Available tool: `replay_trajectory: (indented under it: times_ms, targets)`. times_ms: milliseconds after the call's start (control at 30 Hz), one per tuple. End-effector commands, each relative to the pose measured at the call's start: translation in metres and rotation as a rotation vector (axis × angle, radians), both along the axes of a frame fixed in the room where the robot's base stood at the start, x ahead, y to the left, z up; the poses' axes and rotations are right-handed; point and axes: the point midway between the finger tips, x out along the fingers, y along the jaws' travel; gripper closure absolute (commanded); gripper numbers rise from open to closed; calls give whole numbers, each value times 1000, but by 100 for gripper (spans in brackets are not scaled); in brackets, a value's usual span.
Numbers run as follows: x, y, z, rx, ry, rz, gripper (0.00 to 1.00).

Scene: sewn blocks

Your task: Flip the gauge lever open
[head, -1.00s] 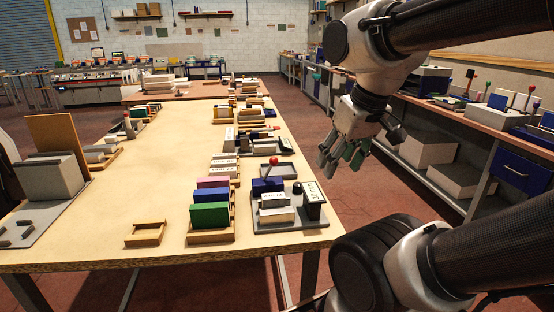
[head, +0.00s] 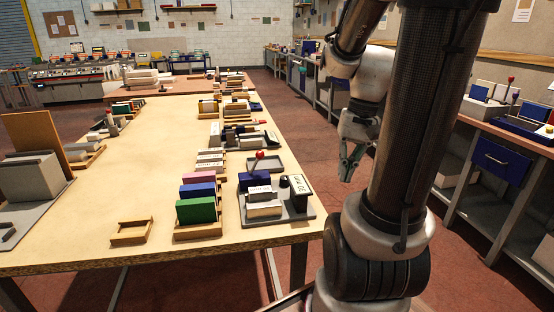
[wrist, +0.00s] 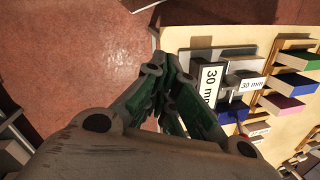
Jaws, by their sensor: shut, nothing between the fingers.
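The gauge stands near the right edge of the wooden table: a grey base (head: 277,218) with a blue block (head: 254,180), pale blocks and a dark upright block (head: 299,193) marked 30 mm. A lever with a red ball knob (head: 260,155) rises behind the blue block, tilted upward. In the wrist view the 30 mm block (wrist: 207,85) and blue block (wrist: 236,111) lie right of my gripper (wrist: 168,68); the knob is partly hidden there. My gripper (head: 347,178) is shut and empty, off the table's right side, apart from the gauge.
A wooden rack (head: 199,233) with green, blue and pink blocks stands left of the gauge. A small empty wooden tray (head: 132,239) lies further left. More fixtures line the table behind. Open floor (head: 300,130) lies between the table and the right-hand bench (head: 520,142).

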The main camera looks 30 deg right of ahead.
Motion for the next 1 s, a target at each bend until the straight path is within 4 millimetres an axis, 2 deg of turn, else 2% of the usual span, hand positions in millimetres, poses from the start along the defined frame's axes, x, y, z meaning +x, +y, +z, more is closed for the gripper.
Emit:
replay_trajectory:
  times_ms: [267, 467, 567, 600, 667, 767, 1000]
  targets:
    - [30, -30, -46, 354, 164, -512, 100]
    - [73, -50, -67, 669, 264, -892, 100]
    - [112, -54, -59, 849, 314, -1048, 100]
    - [128, -53, -47, 911, 326, -1089, 100]
    - [143, -50, -27, 984, 344, -1137, 100]
    - [147, -43, -16, 1044, 409, -1185, 100]
    - [146, -41, -15, 1044, 441, -1210, 100]
